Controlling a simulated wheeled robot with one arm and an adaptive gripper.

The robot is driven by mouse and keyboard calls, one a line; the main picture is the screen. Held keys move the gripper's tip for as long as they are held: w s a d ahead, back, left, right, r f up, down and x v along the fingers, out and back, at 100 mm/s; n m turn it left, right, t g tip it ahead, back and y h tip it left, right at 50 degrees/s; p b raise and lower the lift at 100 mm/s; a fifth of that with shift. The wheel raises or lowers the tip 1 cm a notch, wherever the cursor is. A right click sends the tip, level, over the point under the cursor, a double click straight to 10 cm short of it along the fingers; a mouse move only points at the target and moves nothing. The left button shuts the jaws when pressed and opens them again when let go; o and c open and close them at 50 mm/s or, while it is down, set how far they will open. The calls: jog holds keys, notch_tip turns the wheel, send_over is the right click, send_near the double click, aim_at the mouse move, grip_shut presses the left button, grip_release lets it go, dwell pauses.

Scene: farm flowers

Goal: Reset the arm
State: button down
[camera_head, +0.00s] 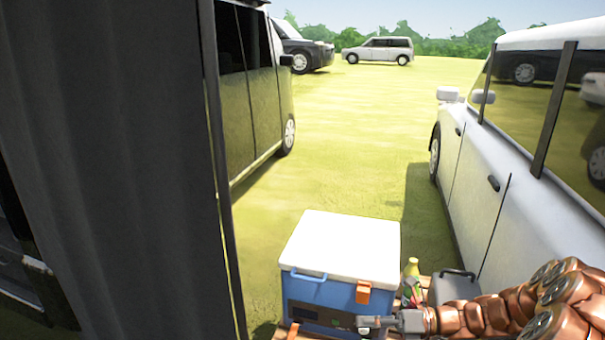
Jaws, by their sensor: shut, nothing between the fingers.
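My gripper (376,322) is in the bottom middle of the head view, in front of the blue lower wall of a cooler. Its fingers are shut with nothing between them. My copper-coloured arm reaches in from the bottom right corner, bent and low. I cannot tell whether the gripper touches the cooler or stands a little apart from it.
The blue cooler (333,291) has a white lid and orange latches. A yellow-topped bottle (411,267) and a grey box (455,287) stand right of it. A white car (478,190) is close on the right, a dark van (249,90) on the left. Grass (350,140) between them is clear.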

jog(key=s+a+r+n+g+h, duration=0.3)
jog(key=s+a+n+g, duration=0.1)
jog(key=s+n, duration=0.45)
jog(key=s+a+r+n+g+h, duration=0.3)
jog(key=s+a+r+n+h, duration=0.1)
jog(key=s+n, duration=0.4)
jog(key=s+d+n+t+h, duration=0.1)
jog(key=s+d+n+h, duration=0.45)
jog(key=s, duration=0.25)
jog(key=s+d+n+t+h, duration=0.1)
jog(key=s+d+n+h, duration=0.3)
jog(key=s+d+n, duration=0.4)
notch_tip(320, 180, up, 16)
jog(key=a+t+p, duration=0.1)
jog(key=a+p, duration=0.1)
jog(key=p, duration=1.2)
jog(key=shift+f, duration=0.25)
